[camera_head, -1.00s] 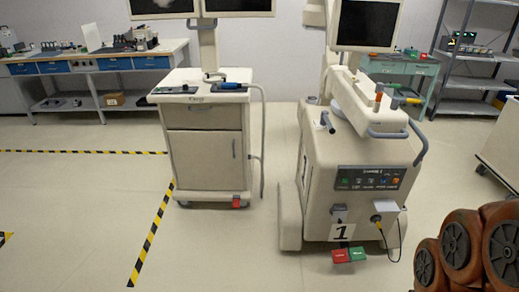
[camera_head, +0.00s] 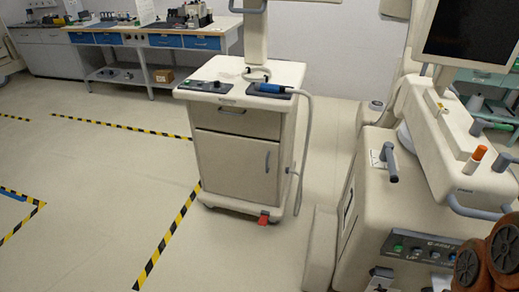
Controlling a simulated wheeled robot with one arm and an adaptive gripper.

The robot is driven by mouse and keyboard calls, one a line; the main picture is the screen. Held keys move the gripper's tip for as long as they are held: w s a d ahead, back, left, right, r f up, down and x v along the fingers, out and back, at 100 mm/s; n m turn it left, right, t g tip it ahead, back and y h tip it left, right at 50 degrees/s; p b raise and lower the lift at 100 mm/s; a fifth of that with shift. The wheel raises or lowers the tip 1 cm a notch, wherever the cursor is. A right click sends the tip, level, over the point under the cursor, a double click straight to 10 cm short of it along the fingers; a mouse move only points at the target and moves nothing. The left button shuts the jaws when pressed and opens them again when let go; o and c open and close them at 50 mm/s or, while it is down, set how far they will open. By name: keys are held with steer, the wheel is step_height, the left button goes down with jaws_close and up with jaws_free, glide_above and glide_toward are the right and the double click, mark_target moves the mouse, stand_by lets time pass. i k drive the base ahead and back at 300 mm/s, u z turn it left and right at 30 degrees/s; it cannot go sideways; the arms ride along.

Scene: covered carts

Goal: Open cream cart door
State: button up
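The cream cart (camera_head: 247,100) stands on the floor near the middle of the head view, with a drawer (camera_head: 239,121) above its door (camera_head: 236,168). The door looks shut. A grey vertical handle (camera_head: 267,161) sits near the door's right edge. A grey hose hangs down the cart's right side, and a red pedal (camera_head: 264,218) shows at its foot. My gripper is not in view; brown rounded parts at the bottom right corner look like my own arm.
A larger cream machine (camera_head: 400,237) with a screen stands at the right, close by. Yellow-black floor tape (camera_head: 167,240) runs left of the cart. A workbench (camera_head: 150,38) stands along the back wall. The floor before the cart is clear.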

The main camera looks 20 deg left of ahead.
mark_target(242, 168)
steer(key=u, duration=0.7)
steer(key=i, duration=1.05)
steer(key=u, duration=1.3)
steer(key=i, duration=0.3)
steer(key=u, duration=0.25)
